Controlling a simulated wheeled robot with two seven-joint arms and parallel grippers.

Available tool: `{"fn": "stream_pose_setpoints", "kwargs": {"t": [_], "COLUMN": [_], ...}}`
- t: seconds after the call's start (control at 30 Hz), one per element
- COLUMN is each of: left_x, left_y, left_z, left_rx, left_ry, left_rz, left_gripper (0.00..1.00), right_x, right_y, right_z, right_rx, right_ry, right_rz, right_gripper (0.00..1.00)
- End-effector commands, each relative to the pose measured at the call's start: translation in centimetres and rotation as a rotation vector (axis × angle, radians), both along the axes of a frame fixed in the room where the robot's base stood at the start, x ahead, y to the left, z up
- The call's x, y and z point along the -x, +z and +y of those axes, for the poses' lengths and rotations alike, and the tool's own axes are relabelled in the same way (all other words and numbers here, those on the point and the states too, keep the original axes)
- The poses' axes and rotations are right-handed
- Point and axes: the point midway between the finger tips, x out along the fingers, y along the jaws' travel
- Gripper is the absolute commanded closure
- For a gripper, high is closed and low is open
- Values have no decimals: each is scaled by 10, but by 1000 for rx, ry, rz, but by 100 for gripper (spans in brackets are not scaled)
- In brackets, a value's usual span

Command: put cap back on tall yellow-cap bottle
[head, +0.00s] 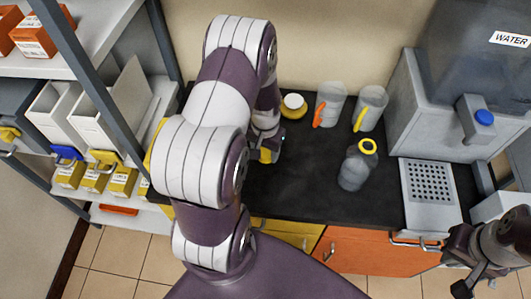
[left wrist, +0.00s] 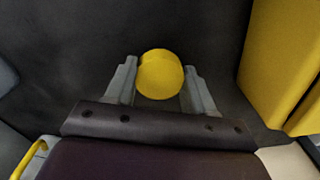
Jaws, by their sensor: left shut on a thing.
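A round yellow cap (left wrist: 160,74) sits between the fingers of my left gripper (left wrist: 158,82) in the left wrist view. In the head view my left gripper (head: 268,152) is low over the left part of the dark counter, partly hidden by my arm, with a bit of yellow showing at it. The grey translucent bottle (head: 354,172) stands on the counter to the right, apart from this gripper. A yellow ring (head: 367,146) surrounds its top opening, with no lid on it. My right gripper (head: 474,272) is at the lower right edge, away from the bottle; its finger opening is unclear.
Behind the bottle stand a jug with an orange handle (head: 329,106) and one with a yellow handle (head: 370,108). A yellow jar with a white lid (head: 293,106) is left of them. A water dispenser (head: 430,110) bounds the right. The counter's front middle (head: 300,195) is clear.

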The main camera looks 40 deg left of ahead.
Motion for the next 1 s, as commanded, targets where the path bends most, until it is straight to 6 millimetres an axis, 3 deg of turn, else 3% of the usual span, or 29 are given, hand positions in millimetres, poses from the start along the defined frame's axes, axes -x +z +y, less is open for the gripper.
{"fn": "stream_pose_setpoints", "kwargs": {"t": [0.13, 0.4, 0.6, 0.8, 1.0], "left_x": [-1, -31, -46, -53, -54], "left_y": [27, 61, 82, 92, 94], "left_z": [-1, -57, -88, -102, -104], "left_rx": [-2, -1, 0, 0, 0], "left_ry": [-1, -7, -3, -1, 0], "left_rz": [-5, -4, -2, 0, 1], "left_gripper": [75, 75, 75, 75, 75], "right_x": [0, 0, 0, 0, 0], "right_y": [-6, -16, -21, -23, -23], "right_z": [0, 0, 0, 0, 0], "right_rx": [0, 0, 0, 0, 0], "right_ry": [0, 0, 0, 0, 0], "right_rz": [0, 0, 0, 0, 0], "right_gripper": [100, 100, 100, 100, 100]}}
